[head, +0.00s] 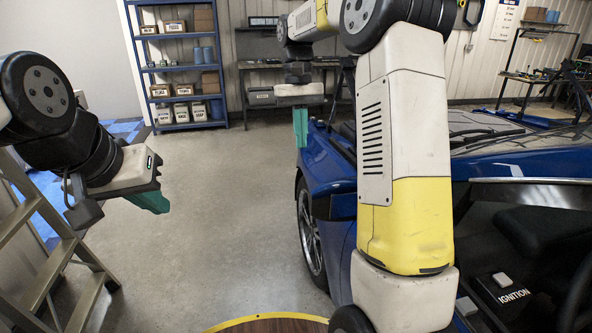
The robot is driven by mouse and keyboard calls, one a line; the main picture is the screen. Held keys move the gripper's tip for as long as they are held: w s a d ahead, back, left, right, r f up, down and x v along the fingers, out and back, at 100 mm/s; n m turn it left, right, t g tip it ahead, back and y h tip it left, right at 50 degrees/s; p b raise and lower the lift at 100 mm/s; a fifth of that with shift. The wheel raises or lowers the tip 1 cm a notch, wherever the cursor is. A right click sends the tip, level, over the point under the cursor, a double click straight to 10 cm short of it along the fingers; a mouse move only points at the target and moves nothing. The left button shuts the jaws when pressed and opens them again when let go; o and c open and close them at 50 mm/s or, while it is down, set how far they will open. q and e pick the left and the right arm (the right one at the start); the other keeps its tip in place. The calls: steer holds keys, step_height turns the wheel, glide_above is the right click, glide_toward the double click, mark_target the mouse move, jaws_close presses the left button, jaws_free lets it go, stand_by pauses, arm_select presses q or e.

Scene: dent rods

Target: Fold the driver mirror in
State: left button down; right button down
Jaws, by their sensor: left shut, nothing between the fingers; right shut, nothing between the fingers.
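The driver mirror (342,206), dark with a blue part, stands out to the left from the side of the blue car (329,162). My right arm covers its inner side, so I cannot see where it joins the door or how far it is folded. My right gripper (300,127) has green fingers that are shut and empty. In the picture it hangs above and beyond the mirror, by the car's front corner, apart from the mirror. My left gripper (151,203), also green-fingered, is shut and empty, far left of the car over open floor.
A stepladder (62,255) stands at the lower left, below my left arm. A blue shelf (181,70) with boxes and a workbench (262,97) stand at the back wall. The car's cabin shows an ignition button (502,280). The grey floor (222,200) between is clear.

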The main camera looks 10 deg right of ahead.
steer(key=s+f, duration=0.6)
steer(key=f, duration=0.1)
steer(key=shift+f, duration=0.2)
steer(key=shift+d, duration=0.1)
